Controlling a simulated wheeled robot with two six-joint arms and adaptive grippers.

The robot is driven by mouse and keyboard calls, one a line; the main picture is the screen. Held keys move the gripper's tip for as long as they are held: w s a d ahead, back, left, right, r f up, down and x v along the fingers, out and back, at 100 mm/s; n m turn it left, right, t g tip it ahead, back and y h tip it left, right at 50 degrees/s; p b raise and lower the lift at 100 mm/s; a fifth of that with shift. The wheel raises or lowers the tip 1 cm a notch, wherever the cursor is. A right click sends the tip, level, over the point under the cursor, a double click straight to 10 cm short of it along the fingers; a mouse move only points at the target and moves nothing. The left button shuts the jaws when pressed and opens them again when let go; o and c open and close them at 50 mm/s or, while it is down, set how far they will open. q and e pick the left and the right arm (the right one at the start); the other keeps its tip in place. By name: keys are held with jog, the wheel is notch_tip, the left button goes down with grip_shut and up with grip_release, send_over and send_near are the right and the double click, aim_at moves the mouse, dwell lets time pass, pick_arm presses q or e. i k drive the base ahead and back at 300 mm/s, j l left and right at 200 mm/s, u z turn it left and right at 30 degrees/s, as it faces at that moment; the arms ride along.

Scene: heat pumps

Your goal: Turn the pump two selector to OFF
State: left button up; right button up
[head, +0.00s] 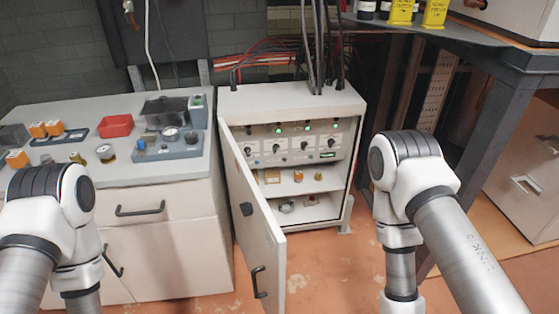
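A grey control cabinet (290,100) stands in the middle with its door (257,220) swung open toward me. Inside is a control panel (325,134) with a row of several dark rotary selectors, among them a left one (276,148), a middle one (304,145) and a right one (331,143). Green lamps (307,127) glow above some of them. The labels are too small to read, so I cannot tell which selector is pump two or where each points. Both my arms show in the foreground, but their grippers are below the picture.
A workbench (150,175) on the left carries a red tray (115,125), gauges and small parts. The cabinet door stands out into the floor space. A dark-framed table (500,90) is at the right. Cables rise from the cabinet top. The floor (335,260) before the cabinet is clear.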

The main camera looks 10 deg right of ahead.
aim_at(276, 148)
jog(key=i+j+u, duration=0.2)
jog(key=i, duration=0.2)
jog(key=i+j+u, duration=0.4)
jog(key=i, duration=0.35)
jog(key=l, duration=0.05)
